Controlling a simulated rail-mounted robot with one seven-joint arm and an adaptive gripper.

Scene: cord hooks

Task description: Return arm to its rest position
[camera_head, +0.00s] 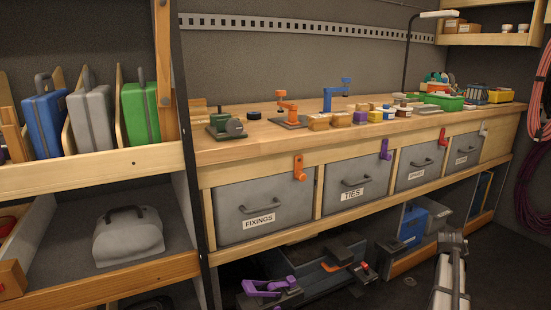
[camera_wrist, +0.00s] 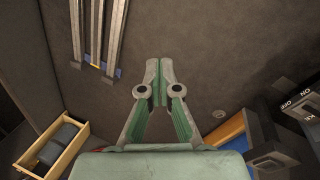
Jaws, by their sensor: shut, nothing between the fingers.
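My gripper (camera_wrist: 158,68) shows in the wrist view with its grey-green fingers together and nothing between them. It points at a bare dark surface (camera_wrist: 215,45), and no object touches the fingertips. In the head view, a grey jointed arm part (camera_head: 451,270) stands at the lower right, in front of the bench. I cannot make out the fingers there.
A wooden bench (camera_head: 290,137) with grey drawers and orange, purple and red latches runs across the head view. Bins and tool cases (camera_head: 270,285) lie beneath it. The wrist view shows grey rails (camera_wrist: 95,35), a wooden box (camera_wrist: 50,147) and a dark labelled block (camera_wrist: 300,103) around the gripper.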

